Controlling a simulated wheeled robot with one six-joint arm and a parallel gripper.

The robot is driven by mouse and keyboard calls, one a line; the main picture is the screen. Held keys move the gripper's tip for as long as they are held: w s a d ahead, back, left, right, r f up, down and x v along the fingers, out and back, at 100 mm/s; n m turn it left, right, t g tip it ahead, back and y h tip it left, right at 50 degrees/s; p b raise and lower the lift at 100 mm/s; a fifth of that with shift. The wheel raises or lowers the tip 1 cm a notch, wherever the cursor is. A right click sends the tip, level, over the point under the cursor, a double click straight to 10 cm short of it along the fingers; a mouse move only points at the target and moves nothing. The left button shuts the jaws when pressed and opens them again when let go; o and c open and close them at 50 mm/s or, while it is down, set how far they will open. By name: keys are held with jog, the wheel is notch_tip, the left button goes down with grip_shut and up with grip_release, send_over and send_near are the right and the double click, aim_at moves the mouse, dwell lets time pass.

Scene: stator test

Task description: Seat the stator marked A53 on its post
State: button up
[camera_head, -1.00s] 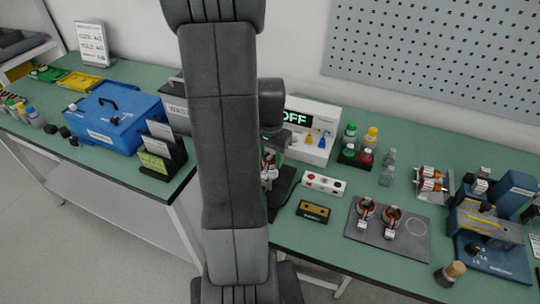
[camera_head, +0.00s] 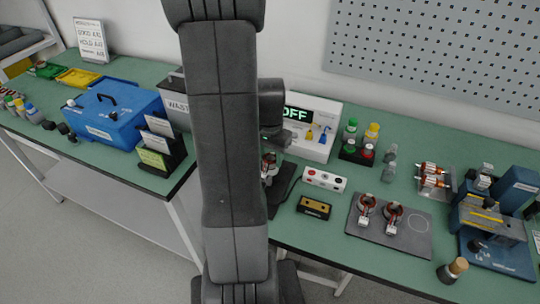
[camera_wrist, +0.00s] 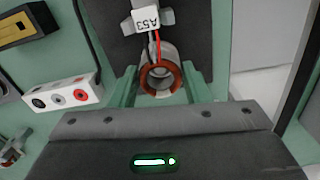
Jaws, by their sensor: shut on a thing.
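The stator marked A53 (camera_wrist: 160,76) is a copper-coloured ring with red wires and a white A53 tag (camera_wrist: 147,19). My gripper (camera_wrist: 160,88) is shut on it, one greenish finger on each side. A dark plate (camera_wrist: 190,40) lies beyond the stator in the wrist view. The post is not clearly visible, and I cannot tell whether the ring is around it. In the head view the held stator (camera_head: 269,168) shows partly beside my arm, above the dark base (camera_head: 283,188). My arm hides much of this spot.
A meter reading OFF (camera_head: 313,130) stands behind. A white terminal block (camera_head: 323,180) and a black-and-yellow block (camera_head: 314,208) lie to the right. Further right, a grey mat (camera_head: 365,238) holds two other stators and an empty circle. A blue press (camera_head: 495,240) stands beyond.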

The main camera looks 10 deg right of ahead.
jog(key=shift+f, duration=0.15)
jog(key=o, duration=1.1)
notch_tip(320, 180, up, 14)
jog(key=shift+f, duration=0.1)
jog(key=shift+o, duration=0.3)
